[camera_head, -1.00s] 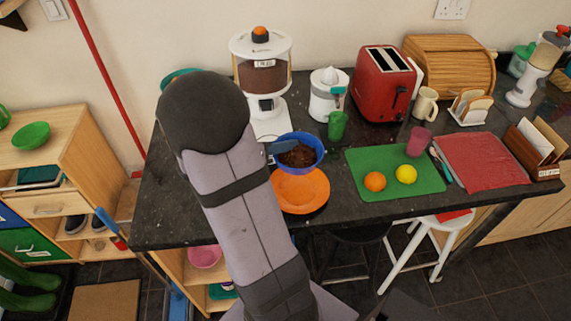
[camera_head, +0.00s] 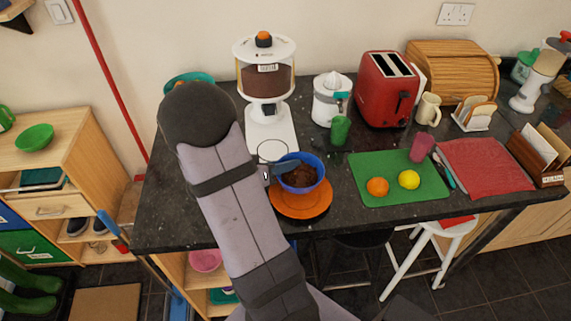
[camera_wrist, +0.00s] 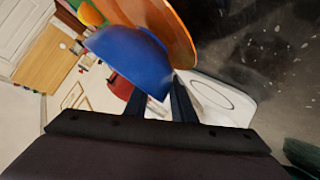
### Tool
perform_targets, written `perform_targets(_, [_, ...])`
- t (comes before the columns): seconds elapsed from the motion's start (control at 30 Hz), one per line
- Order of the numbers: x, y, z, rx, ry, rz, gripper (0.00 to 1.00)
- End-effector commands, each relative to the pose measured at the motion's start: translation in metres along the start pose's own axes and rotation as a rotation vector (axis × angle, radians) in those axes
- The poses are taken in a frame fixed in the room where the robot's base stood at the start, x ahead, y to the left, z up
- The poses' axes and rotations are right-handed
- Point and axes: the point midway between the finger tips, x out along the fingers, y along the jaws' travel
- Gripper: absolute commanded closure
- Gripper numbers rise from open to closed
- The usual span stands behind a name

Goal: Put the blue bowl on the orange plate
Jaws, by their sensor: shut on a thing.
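The blue bowl (camera_head: 317,181), with brown pieces inside, is upright over the back part of the orange plate (camera_head: 300,212). My gripper (camera_head: 276,172) is shut on the bowl's left rim. In the wrist view the two fingers (camera_wrist: 158,103) reach the bowl (camera_wrist: 130,58), and the orange plate (camera_wrist: 172,25) shows close beyond its base. I cannot tell whether the bowl touches the plate. The bowl hides the back of the plate. The plate lies on the dark counter near its front edge.
A food dispenser (camera_head: 264,75) with a white base stands behind the bowl. A green cup (camera_head: 340,130) and a juicer (camera_head: 331,100) are behind right. A green board (camera_head: 410,190) with an orange (camera_head: 377,187) and a lemon (camera_head: 409,179) lies to the right.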

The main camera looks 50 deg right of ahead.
Motion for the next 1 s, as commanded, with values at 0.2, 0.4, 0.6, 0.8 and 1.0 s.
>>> perform_targets(0.2, [0.001,-0.002,0.003,0.000,0.000,0.000,0.72])
perform_targets(0.4, [0.001,-0.002,0.002,0.000,0.000,0.000,0.58])
perform_targets(0.6, [0.001,-0.001,0.001,0.000,0.000,0.000,0.58])
perform_targets(0.8, [-0.012,-0.001,-0.001,0.000,0.003,-0.003,0.58])
perform_targets(1.0, [-0.044,-0.002,-0.001,0.001,0.004,-0.005,0.58])
